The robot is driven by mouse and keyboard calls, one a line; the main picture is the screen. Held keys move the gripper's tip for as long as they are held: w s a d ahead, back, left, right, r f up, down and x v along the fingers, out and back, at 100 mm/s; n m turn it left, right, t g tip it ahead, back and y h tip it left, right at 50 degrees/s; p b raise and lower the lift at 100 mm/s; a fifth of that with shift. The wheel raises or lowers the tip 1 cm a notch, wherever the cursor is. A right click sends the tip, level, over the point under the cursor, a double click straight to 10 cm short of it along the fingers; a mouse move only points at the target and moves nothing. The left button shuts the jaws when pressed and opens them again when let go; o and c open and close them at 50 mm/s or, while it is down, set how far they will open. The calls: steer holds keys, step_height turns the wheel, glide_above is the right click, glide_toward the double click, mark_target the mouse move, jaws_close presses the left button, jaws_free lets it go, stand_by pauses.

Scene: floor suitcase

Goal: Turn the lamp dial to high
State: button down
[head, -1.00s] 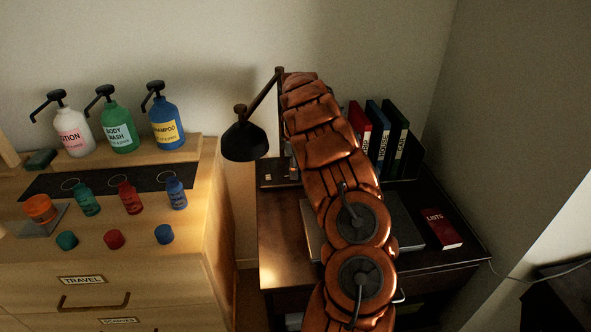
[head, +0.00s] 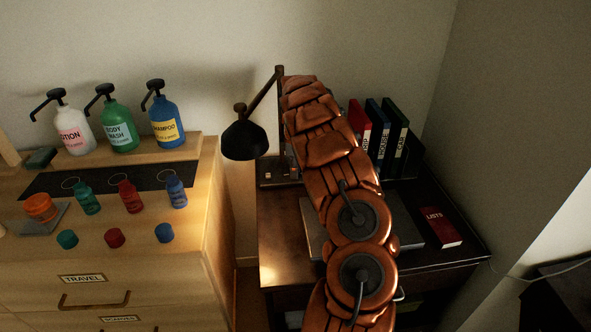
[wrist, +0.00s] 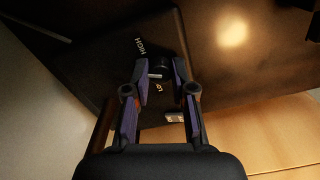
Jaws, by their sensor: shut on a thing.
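The black desk lamp (head: 245,138) stands at the back left of the dark desk, its shade tilted down. In the wrist view, its dark base plate (wrist: 105,92) carries a small black dial (wrist: 158,66). The word HIGH is printed at the upper left of the dial and a partly hidden label, seemingly LO, below it. A pale mark shows at the dial's lower edge; I cannot tell exactly which setting it points to. My gripper (wrist: 159,70) is shut on the dial, a fingertip on each side. In the head view my arm hides the dial and gripper.
A small pale block (wrist: 174,117) sits near the right finger. Folders (head: 385,135) stand behind my arm, and a red LISTS book (head: 440,227) lies at the desk's right. A wooden dresser (head: 140,262) with pump bottles and small bottles stands to the left.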

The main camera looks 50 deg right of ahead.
steer(key=shift+a+f+m+b, duration=0.1)
steer(key=shift+m+b, duration=0.2)
steer(key=shift+m, duration=0.1)
steer(key=m+b, duration=0.1)
steer(key=m, duration=0.1)
steer(key=shift+m, duration=0.3)
steer(key=shift+m+b, duration=0.7)
steer(key=shift+m, duration=1.2)
steer(key=c, duration=1)
jaws_free()
steer(key=shift+o, duration=0.2)
step_height(320, 180, up, 12)
